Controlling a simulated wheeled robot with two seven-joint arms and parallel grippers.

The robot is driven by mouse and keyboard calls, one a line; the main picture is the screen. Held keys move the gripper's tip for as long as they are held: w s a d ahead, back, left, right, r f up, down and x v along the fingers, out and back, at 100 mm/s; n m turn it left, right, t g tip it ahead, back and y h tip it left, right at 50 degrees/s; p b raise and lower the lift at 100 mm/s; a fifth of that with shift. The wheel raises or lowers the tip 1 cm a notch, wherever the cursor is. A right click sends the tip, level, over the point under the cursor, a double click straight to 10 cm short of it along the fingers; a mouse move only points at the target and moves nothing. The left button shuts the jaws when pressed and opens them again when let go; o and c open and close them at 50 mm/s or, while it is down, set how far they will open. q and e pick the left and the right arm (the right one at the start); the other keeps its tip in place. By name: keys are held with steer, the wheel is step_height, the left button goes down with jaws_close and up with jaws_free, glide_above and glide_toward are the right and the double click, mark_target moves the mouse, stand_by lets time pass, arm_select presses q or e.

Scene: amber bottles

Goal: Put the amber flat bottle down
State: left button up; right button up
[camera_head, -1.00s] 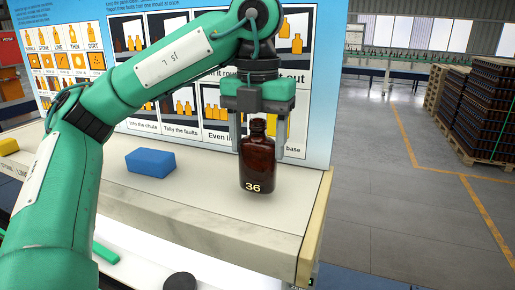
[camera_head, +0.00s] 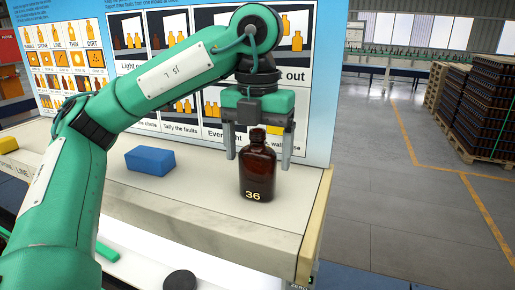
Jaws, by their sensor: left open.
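The amber flat bottle (camera_head: 257,170), marked 36, stands upright on the pale bench top (camera_head: 200,207) near its right end. My left gripper (camera_head: 258,156) is above it, pointing down and open. Its two fingers are spread on either side of the bottle's neck and shoulders, with a gap on each side. The bottle's top reaches up between the fingers. My right gripper is not in view.
An instruction board (camera_head: 318,120) stands close behind. The bench's right edge is near the bottle.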

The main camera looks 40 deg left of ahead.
arm_select(q)
steer(key=shift+r, duration=6.15)
